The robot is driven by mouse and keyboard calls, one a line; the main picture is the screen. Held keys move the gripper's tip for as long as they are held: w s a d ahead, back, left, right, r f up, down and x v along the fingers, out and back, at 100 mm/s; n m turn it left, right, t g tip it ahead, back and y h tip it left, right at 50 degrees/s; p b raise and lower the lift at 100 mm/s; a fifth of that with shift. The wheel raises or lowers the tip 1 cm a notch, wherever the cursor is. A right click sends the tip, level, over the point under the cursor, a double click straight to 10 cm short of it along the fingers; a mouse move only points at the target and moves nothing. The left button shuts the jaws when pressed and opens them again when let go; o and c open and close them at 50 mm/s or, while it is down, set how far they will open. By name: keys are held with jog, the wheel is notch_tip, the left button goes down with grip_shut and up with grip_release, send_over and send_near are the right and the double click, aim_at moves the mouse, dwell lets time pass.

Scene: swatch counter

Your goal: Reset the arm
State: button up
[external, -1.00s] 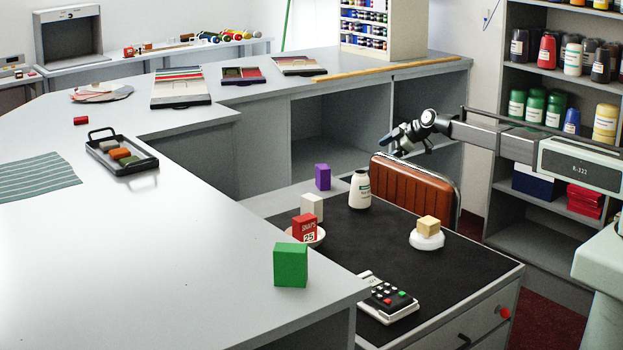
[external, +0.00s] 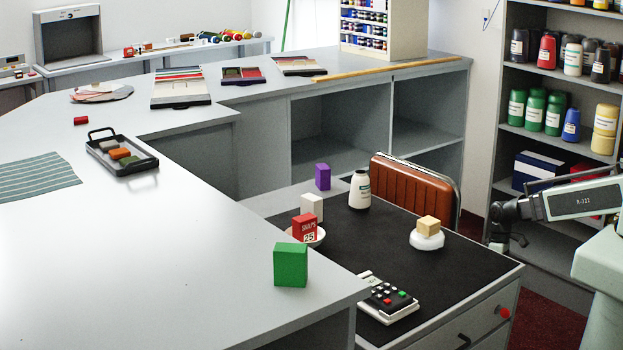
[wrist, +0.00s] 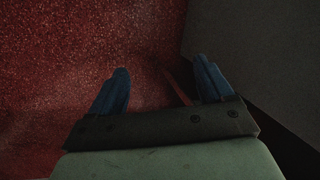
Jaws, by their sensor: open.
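My gripper (external: 508,243) is at the right of the external view, drawn back close to my base, past the right edge of the dark-topped desk. In the wrist view my gripper (wrist: 162,88) shows two blue fingers spread apart with nothing between them. It is open and empty above a red speckled floor (wrist: 60,60). In the external view the fingers are small and dark, pointing down.
The desk (external: 335,245) holds a white bottle (external: 360,190), calculator (external: 388,300), and yellow block (external: 428,226) on a white dish. A green block (external: 290,265) stands on the counter (external: 150,270). A brown chair (external: 412,190) and shelves (external: 555,78) are behind.

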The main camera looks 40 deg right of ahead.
jog(key=s+a+f+m+g+h, duration=0.1)
jog(key=s+f, duration=0.4)
jog(key=s, duration=0.7)
jog(key=s+f+m+g+h, duration=0.1)
jog(key=s+f, duration=0.5)
jog(key=s, duration=0.6)
jog(key=shift+s+a+m+g, duration=0.4)
jog(key=shift+m+g, duration=0.4)
jog(key=shift+g, duration=0.3)
